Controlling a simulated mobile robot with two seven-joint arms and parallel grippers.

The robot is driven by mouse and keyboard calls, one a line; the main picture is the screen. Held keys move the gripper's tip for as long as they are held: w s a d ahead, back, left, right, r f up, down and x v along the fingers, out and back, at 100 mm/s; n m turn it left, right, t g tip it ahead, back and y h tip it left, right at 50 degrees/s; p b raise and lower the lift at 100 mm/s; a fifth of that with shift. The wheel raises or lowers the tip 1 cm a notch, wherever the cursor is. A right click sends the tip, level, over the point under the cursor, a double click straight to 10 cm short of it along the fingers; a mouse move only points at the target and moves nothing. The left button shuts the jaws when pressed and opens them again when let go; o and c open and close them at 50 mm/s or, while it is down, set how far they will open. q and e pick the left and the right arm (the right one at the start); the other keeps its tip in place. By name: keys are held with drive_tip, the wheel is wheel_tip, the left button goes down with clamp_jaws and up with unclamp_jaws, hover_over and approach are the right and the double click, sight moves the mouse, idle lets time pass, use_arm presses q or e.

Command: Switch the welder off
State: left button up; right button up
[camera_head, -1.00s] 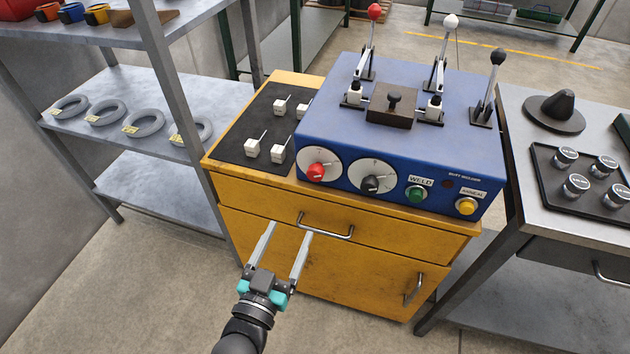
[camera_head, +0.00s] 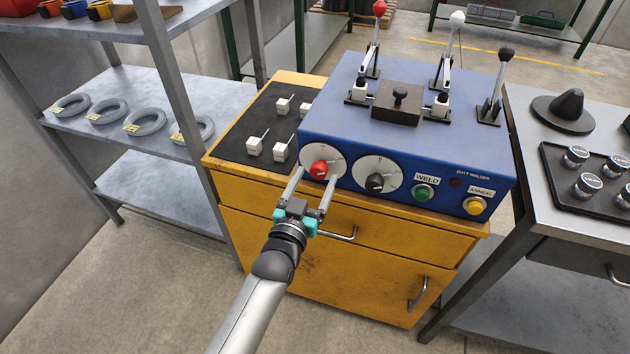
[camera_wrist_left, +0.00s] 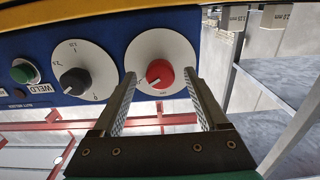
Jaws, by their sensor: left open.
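The blue butt welder (camera_head: 420,150) stands on a yellow cabinet. On its front, the red knob (camera_head: 319,169) sits at the left end on a white dial; it also shows in the left wrist view (camera_wrist_left: 159,73). A black knob (camera_head: 375,182) on a larger dial is to its right. My left gripper (camera_head: 313,178) is open, with its fingers reaching up to the red knob, one on each side. In the left wrist view the fingers (camera_wrist_left: 160,90) point at the red dial, and nothing is held between them. Whether they touch the knob I cannot tell. My right gripper is out of view.
Right of the knobs are a green WELD button (camera_head: 422,193) and a yellow ANNEAL button (camera_head: 474,206). Levers stand on top of the welder. A drawer handle (camera_head: 336,234) lies just below the gripper. A grey shelf (camera_head: 150,98) stands left, a metal table (camera_head: 575,215) right.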

use_arm(q)
drive_tip(key=shift+w+d, duration=0.1)
drive_tip(key=shift+w, duration=0.2)
drive_tip(key=shift+c, duration=0.3)
clamp_jaws()
